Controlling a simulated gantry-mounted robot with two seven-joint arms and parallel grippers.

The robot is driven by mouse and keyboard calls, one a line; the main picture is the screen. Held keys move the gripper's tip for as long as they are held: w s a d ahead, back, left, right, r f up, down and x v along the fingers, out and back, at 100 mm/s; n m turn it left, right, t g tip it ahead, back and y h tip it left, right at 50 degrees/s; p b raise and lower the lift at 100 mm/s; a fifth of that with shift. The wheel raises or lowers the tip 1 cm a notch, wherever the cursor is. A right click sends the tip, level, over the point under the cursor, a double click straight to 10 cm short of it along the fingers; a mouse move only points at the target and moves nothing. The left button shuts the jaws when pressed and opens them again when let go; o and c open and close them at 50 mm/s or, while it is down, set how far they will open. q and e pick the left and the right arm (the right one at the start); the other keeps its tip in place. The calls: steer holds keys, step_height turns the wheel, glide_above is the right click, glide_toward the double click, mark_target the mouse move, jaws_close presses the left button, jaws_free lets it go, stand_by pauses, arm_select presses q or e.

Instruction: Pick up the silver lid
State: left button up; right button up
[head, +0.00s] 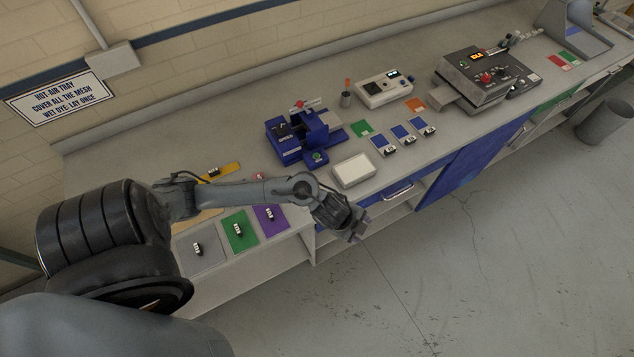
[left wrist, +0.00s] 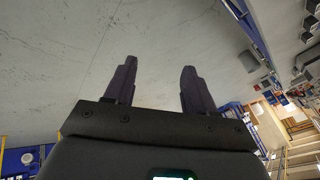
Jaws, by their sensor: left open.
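I cannot make out for certain which thing is the silver lid. A pale rectangular tray-like piece (head: 354,170) with a light rim lies near the bench's front edge, and I cannot tell whether it is a lid. My left gripper (head: 360,232) hangs past the front edge, below and apart from that piece. In the left wrist view its two dark fingers (left wrist: 158,85) stand apart with nothing between them, against the floor. My right gripper does not show.
The grey bench (head: 235,130) carries a blue machine (head: 290,143), a white instrument (head: 384,90) and a dark control box (head: 484,78). Green (head: 239,231) and purple (head: 270,219) mats hold small pieces. A blue drawer front (head: 398,195) is below. Floor in front is open.

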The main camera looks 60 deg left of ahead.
arm_select(q)
steer(key=s+a+r+g, duration=0.1)
steer(key=a+g, duration=0.2)
steer(key=a, duration=0.9)
steer(key=s+a+r+g, duration=0.2)
steer(key=a, duration=0.9)
steer(key=shift+m+y, duration=0.3)
steer(key=shift+w+d+f, duration=0.1)
steer(key=shift+d+f, duration=0.05)
steer(key=shift+f, duration=1.55)
steer(key=shift+w+d+f, duration=0.1)
steer(key=shift+d+f, duration=0.1)
steer(key=shift+f, duration=1.45)
steer(key=shift+w+d+f, duration=0.1)
steer(key=shift+d+f, duration=0.05)
steer(key=shift+f, duration=1.55)
steer(key=shift+c, duration=0.3)
jaws_close()
